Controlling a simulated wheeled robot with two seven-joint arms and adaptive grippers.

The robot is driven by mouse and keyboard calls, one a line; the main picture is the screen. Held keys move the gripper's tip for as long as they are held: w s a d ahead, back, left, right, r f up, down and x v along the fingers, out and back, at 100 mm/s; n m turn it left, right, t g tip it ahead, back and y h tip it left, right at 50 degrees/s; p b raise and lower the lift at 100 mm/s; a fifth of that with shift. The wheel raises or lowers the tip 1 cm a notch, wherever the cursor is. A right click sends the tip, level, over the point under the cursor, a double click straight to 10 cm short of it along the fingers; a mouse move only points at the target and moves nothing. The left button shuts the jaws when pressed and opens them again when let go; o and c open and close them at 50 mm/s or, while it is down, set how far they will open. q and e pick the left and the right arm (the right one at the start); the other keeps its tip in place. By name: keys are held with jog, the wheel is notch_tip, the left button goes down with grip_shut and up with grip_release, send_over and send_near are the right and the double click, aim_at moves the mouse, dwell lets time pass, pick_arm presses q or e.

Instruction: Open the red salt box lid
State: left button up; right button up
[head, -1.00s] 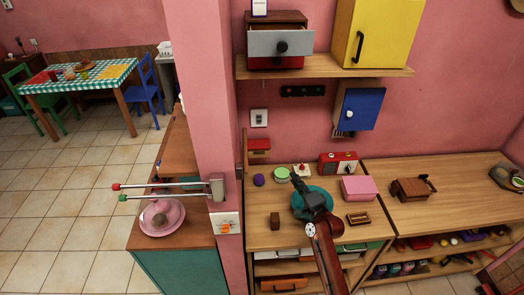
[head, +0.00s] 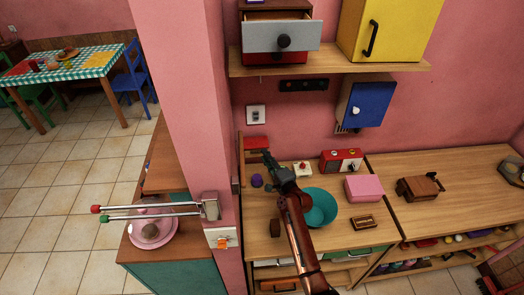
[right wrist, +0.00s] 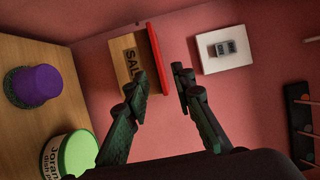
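The salt box hangs on the pink wall above the counter's back left. Its red lid (head: 256,142) shows in the head view and looks closed. In the right wrist view, its wooden front (right wrist: 126,62) carries partly visible "SAL" lettering, and the red lid appears as a narrow edge-on strip. My right gripper (head: 269,155) is just in front of the box, slightly right of and below the lid. In the right wrist view its fingers (right wrist: 157,82) are apart and empty, with the lid ahead between them; contact is not visible. My left gripper is out of view.
A white wall switch (head: 256,114) is close by the box. Below are a purple pot (head: 257,181) and a green-lidded jar (right wrist: 77,153). A shelf (head: 300,72) overhangs.

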aim_at(259, 148)
jog(key=x, duration=0.3)
jog(key=shift+f, duration=0.15)
jog(key=shift+w+a, duration=0.15)
jog(key=shift+w, duration=0.25)
jog(key=shift+w+a, duration=0.1)
jog(key=shift+w, duration=0.15)
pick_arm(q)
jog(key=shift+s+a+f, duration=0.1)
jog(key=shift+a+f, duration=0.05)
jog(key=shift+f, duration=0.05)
pick_arm(e)
grip_shut()
